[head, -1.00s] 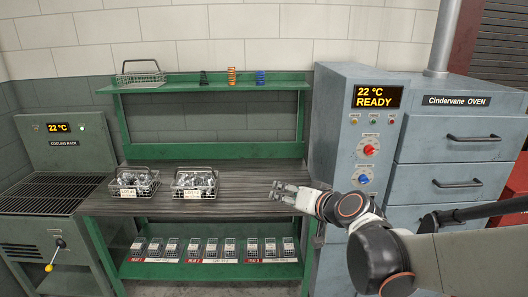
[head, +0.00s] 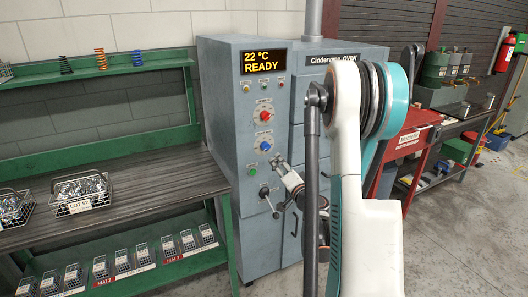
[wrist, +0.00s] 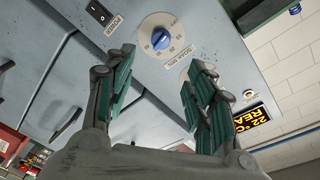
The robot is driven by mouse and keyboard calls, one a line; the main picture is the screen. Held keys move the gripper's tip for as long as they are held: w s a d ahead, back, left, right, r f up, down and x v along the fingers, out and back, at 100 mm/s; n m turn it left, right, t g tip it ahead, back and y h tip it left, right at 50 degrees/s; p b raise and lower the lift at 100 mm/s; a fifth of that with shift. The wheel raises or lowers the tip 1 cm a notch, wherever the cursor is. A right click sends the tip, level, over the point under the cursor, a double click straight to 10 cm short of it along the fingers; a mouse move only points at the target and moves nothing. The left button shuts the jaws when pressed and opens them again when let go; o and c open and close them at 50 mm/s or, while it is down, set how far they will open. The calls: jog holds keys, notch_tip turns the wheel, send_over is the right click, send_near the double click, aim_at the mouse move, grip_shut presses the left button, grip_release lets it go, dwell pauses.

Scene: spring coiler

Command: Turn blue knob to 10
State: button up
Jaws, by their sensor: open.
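The blue knob (head: 265,146) is on the front control panel of the grey oven (head: 228,150), below a red knob (head: 265,116). My gripper (head: 279,163) is just below and right of the blue knob in the head view. In the wrist view my gripper (wrist: 160,66) is open and empty, its green-padded fingers apart, with the knob beyond the tips.
The oven display (head: 264,62) reads 22 °C READY. A black rocker switch (wrist: 99,13) is beside the dial. The green bench (head: 110,185) with wire baskets stands at left; a red cart (head: 410,135) stands at right.

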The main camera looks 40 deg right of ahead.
jog(key=p, duration=0.7)
send_near(267, 149)
jog(key=x, duration=0.8)
jog(key=shift+w+d+r+b, duration=0.1)
jog(key=shift+w+d+b, duration=0.2)
jog(key=shift+w, duration=0.35)
jog(key=c, duration=1.1)
